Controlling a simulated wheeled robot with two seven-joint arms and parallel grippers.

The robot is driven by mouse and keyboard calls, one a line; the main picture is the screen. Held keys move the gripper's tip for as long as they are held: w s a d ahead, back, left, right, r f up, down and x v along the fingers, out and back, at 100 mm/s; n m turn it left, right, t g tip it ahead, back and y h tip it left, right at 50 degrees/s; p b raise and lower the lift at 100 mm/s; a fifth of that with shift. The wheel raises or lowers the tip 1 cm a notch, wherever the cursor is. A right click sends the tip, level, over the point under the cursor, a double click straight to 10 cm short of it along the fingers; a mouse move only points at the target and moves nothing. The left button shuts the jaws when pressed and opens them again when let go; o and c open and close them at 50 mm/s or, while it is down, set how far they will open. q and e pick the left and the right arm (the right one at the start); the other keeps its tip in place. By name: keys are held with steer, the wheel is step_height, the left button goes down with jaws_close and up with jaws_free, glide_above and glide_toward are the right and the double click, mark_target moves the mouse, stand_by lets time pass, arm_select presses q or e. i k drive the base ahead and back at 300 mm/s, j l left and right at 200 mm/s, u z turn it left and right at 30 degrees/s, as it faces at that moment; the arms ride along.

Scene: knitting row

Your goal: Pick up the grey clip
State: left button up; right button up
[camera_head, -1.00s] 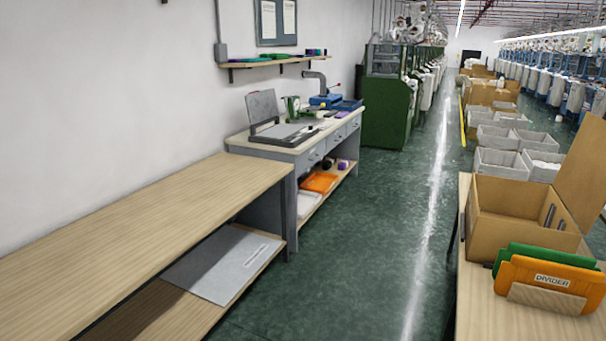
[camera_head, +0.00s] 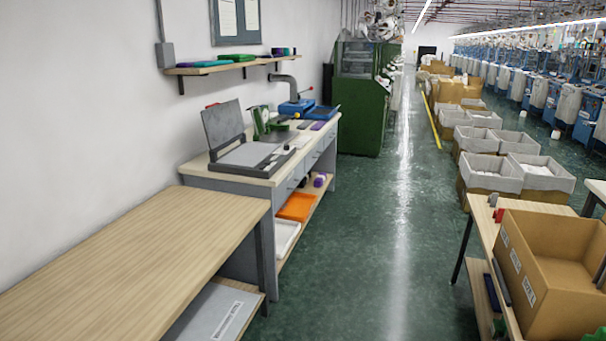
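I cannot make out the grey clip for certain. A small grey piece (camera_head: 493,200) stands at the far left corner of the right table (camera_head: 482,222), beside a small red piece (camera_head: 499,215). It is too small to tell whether it is a clip. Neither of my grippers is in view.
An open cardboard box (camera_head: 552,262) stands on the right table. A bare wooden table (camera_head: 130,245) is at left, with a grey workbench (camera_head: 262,180) beyond it. A wall shelf (camera_head: 225,66) hangs above. The green floor aisle (camera_head: 375,250) between the tables is clear.

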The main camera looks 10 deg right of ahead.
mark_target(492, 199)
steer(key=i+l+z, duration=0.1)
steer(key=i+z, duration=0.35)
steer(key=i, duration=0.3)
steer(key=i+j+z, duration=0.15)
steer(key=i+z, duration=0.3)
steer(key=i, duration=0.3)
steer(key=i+u, duration=0.2)
steer(key=i, duration=0.4)
steer(key=i+u, duration=0.15)
steer(key=i, duration=0.4)
steer(key=i+l+u, duration=0.2)
steer(key=i, duration=0.4)
steer(key=z, duration=2.15)
